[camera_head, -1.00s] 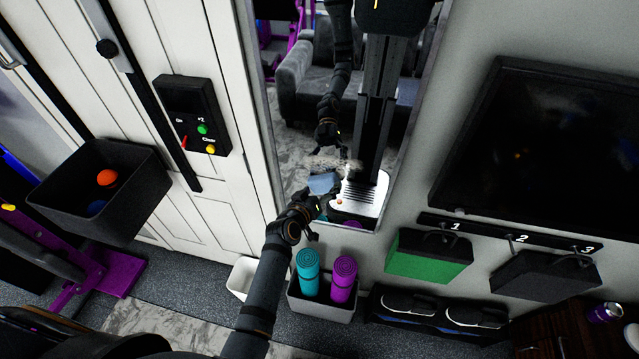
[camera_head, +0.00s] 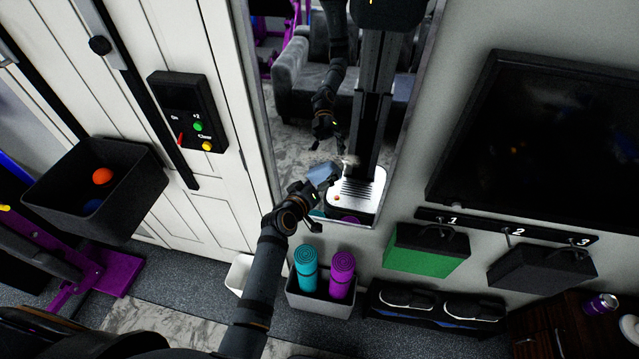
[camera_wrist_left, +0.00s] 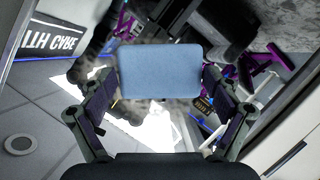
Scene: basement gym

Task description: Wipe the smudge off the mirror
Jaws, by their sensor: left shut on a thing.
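The tall mirror (camera_head: 402,118) hangs on the wall in the middle of the head view and reflects my column, base and arm. A pale, cloudy smudge (camera_head: 351,160) shows on its lower part, just right of the cloth. My left gripper (camera_head: 312,190) is shut on a blue-grey cloth or pad (camera_head: 322,171), held at the lower mirror. In the left wrist view the pad (camera_wrist_left: 160,70) sits between both fingers, with greyish haze around its lower edge. Whether the pad touches the glass is hard to tell. The pad hides part of the mirror. My right gripper is not in view.
Below the mirror stands a bin (camera_head: 318,303) with a teal and a purple rolled mat. A green case (camera_head: 427,252) and a black case hang from numbered hooks at right. A black bin (camera_head: 130,205) with balls is at left.

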